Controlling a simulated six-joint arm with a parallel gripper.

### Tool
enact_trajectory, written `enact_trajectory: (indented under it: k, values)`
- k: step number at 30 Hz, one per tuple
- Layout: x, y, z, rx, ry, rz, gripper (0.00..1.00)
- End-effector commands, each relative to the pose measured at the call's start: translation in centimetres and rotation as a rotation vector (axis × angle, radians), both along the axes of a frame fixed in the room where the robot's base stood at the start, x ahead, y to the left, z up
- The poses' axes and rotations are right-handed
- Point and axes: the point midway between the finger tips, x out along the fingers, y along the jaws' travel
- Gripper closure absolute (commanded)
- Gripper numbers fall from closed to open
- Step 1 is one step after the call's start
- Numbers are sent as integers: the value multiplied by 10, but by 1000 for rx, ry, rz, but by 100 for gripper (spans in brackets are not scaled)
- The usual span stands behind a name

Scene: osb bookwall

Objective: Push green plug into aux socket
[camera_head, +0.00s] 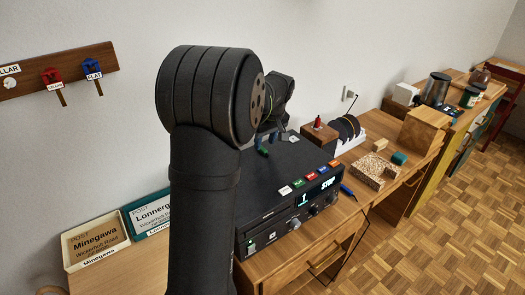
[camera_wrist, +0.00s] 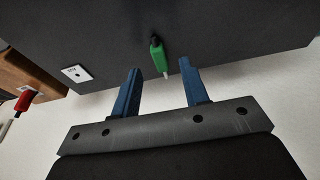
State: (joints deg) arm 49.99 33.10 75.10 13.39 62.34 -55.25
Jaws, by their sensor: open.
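The green plug (camera_wrist: 157,57) lies on the dark top of the black device in the wrist view, its black end pointing away from my gripper and a pale tip towards it. My gripper (camera_wrist: 160,66) is open, with one blue finger on each side of the plug and visible gaps to both. In the head view my gripper (camera_head: 267,146) is over the back part of the black device (camera_head: 270,185), partly hidden by my arm. A small white plate with a dark hole (camera_wrist: 77,73) is to the left on the device; I cannot read whether it is the aux socket.
A wooden block with a red piece (camera_head: 318,124) stands behind the device. Coloured buttons and a lit display (camera_head: 328,183) are along its front. Letter trays (camera_head: 95,242) stand at the left.

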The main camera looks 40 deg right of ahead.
Motion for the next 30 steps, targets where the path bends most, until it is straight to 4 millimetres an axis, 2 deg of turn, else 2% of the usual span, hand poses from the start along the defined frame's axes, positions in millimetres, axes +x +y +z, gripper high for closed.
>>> enact_trajectory:
  k: [3, 5, 12, 18, 30]
  values:
    - [6, 1, -19, 2, 2, 1, 59]
    - [7, 1, -24, 1, 1, 0, 59]
    - [8, 0, -26, -1, 0, 0, 59]
    - [8, 0, -26, -1, 0, 0, 98]
    - [8, 0, -22, -1, -1, 0, 100]
